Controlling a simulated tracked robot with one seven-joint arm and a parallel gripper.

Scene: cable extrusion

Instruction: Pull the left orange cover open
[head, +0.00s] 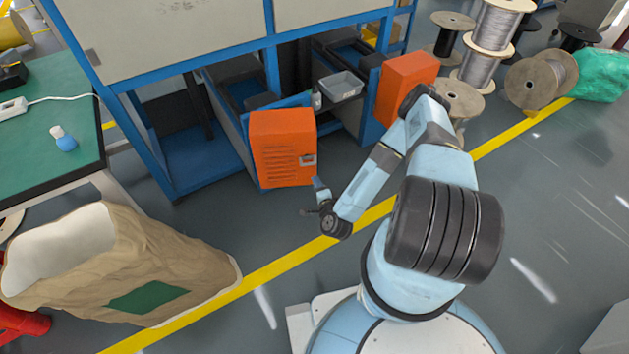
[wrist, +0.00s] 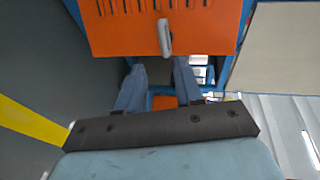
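The left orange cover (head: 278,165) is a slotted panel low on the blue-framed machine, with a small grey handle (head: 308,160) at its right side. My gripper (head: 313,200) is just in front of and below the handle, near the cover's lower right corner. In the wrist view the cover (wrist: 205,30) fills the top, and its handle (wrist: 165,37) hangs beyond my fingertips. My gripper's two fingers (wrist: 158,72) stand apart with nothing between them. The handle looks clear of the fingers, though the exact gap is hard to judge.
A second orange cover (head: 405,75) is to the right, partly behind my arm. A brown sack (head: 190,260) stands at lower left, and a green table (head: 75,110) is at left. Cable spools (head: 490,45) stand at upper right. Open floor lies along the yellow line (head: 285,263).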

